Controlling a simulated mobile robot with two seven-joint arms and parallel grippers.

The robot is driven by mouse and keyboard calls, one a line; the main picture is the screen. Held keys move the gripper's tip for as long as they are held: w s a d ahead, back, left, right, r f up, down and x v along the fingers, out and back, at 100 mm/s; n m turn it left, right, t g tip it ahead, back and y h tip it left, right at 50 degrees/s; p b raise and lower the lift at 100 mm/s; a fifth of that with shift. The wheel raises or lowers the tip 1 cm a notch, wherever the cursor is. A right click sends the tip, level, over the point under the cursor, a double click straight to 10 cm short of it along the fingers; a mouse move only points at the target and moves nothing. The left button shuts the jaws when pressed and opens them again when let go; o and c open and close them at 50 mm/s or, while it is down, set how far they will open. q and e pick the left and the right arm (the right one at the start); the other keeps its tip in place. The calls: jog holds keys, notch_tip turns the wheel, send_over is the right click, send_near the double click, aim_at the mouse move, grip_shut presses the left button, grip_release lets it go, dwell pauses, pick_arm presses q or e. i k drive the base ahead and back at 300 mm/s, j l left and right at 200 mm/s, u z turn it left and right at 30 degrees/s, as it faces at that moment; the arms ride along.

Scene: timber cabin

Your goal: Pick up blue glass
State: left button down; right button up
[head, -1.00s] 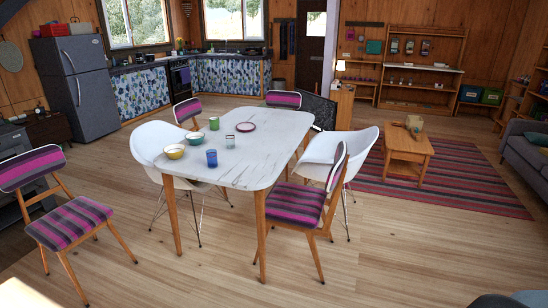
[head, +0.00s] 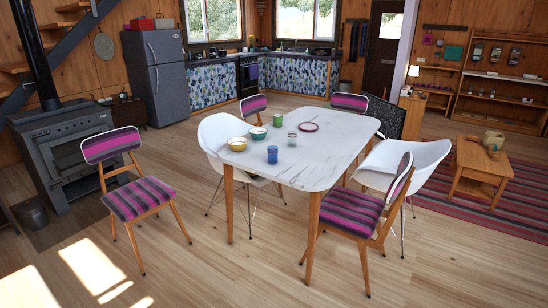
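The blue glass (head: 272,154) stands upright on the white marble-patterned dining table (head: 309,172), near its front left part. A yellow bowl (head: 237,144) is to its left, and a teal bowl (head: 258,133) is behind it. The table is some way ahead of me across the floor. Neither of my grippers is in view.
A striped chair (head: 138,200) stands left of the table, and another striped chair (head: 366,213) is at its front right. White chairs (head: 221,133) flank the table. A stove (head: 65,150) is at the far left. The wooden floor (head: 230,278) in front is clear.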

aim_at(272, 151)
jog(key=i+z, duration=0.1)
jog(key=i, duration=0.5)
jog(key=i+j, duration=0.2)
jog(key=i, duration=0.35)
jog(key=i+j+z, duration=0.15)
jog(key=i, duration=0.45)
jog(key=i+j+z, duration=0.1)
jog(key=i, duration=0.5)
